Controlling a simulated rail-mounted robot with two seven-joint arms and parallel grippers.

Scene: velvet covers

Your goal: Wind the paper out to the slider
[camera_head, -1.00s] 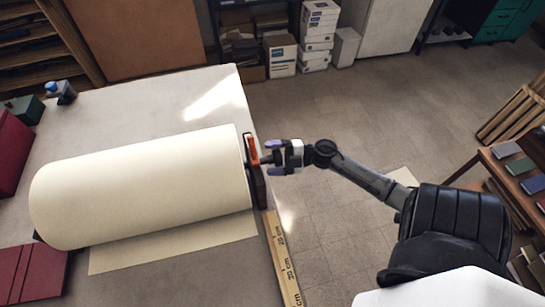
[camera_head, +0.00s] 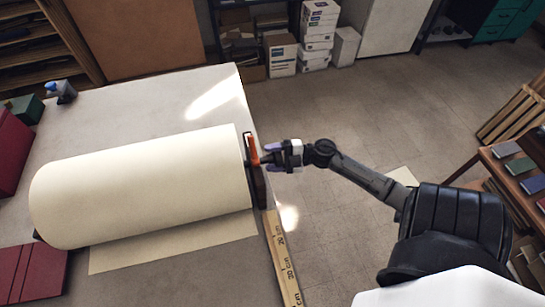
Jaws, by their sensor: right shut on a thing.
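A large roll of cream paper (camera_head: 140,188) lies across the grey table (camera_head: 150,105). A flat sheet of its paper (camera_head: 175,244) comes out from under its front side. A dark end stand with an orange-red crank (camera_head: 253,150) is at the roll's right end. My right gripper (camera_head: 266,154) is shut on the crank's handle, just past the table's right edge. A wooden ruler strip (camera_head: 283,262) with cm marks runs along the right edge toward the front. I cannot make out the slider on it. My left gripper is not in view.
Dark red covers (camera_head: 30,272) lie at the front left, and a dark red block (camera_head: 10,150) stands behind them. A small blue-capped bottle (camera_head: 61,91) is at the back left. A side table with small books (camera_head: 508,149) is at the right.

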